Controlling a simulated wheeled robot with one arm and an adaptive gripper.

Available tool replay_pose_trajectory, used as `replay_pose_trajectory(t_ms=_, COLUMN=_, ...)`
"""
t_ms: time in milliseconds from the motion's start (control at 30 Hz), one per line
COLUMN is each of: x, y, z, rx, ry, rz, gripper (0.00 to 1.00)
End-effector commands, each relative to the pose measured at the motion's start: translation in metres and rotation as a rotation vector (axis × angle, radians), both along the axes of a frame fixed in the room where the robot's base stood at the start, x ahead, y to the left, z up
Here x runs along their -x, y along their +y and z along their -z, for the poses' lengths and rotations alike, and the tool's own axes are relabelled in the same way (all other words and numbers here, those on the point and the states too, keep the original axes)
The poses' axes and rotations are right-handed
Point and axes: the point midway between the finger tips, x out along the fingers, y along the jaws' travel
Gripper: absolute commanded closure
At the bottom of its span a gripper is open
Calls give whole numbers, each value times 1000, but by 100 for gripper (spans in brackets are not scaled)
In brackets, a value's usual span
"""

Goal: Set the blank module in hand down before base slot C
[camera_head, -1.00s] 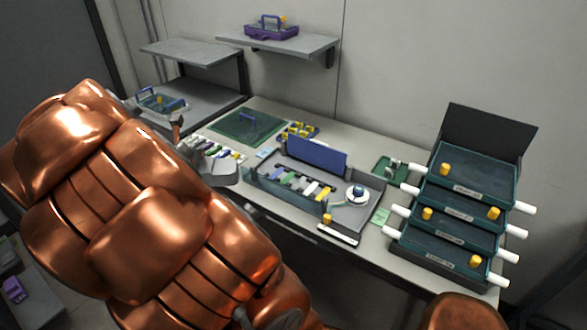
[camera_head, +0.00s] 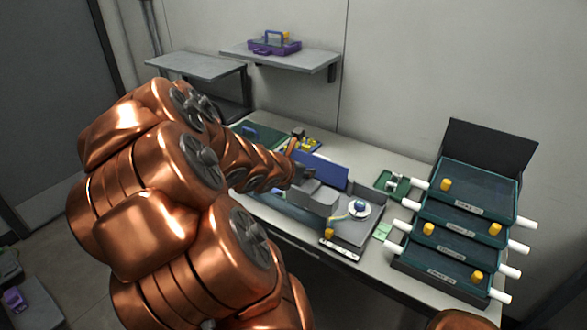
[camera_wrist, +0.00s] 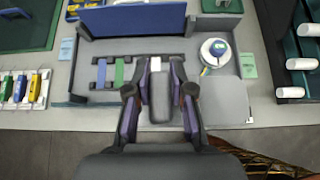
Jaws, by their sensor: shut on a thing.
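My gripper (camera_wrist: 160,72) is shut on a grey blank module (camera_wrist: 159,102), which sits between its two purple-padded fingers in the wrist view. In the head view, the gripper's grey body (camera_head: 318,197) is over the middle of the base tray, and its fingertips and the module are hidden. The base tray (camera_wrist: 221,101) has a black-ended strip and a green strip (camera_wrist: 119,71) left of the gripper. The gripper covers the slots near it. I cannot read a slot C label or tell the module's height above the tray.
A blue upright panel (camera_wrist: 135,20) stands behind the slots. A white round spool with a blue top (camera_wrist: 217,50) sits to the right. A rack of coloured modules (camera_wrist: 24,90) lies left. Stacked dark trays with white handles (camera_head: 464,220) stand on the table's right.

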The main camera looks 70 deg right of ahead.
Motion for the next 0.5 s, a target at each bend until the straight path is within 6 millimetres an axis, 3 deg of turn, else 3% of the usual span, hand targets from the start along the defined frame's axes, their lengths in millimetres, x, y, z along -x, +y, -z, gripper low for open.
replay_pose_trajectory(t_ms=500, x=-44, y=-42, z=4, rx=-5, ry=1, rz=-3, gripper=100)
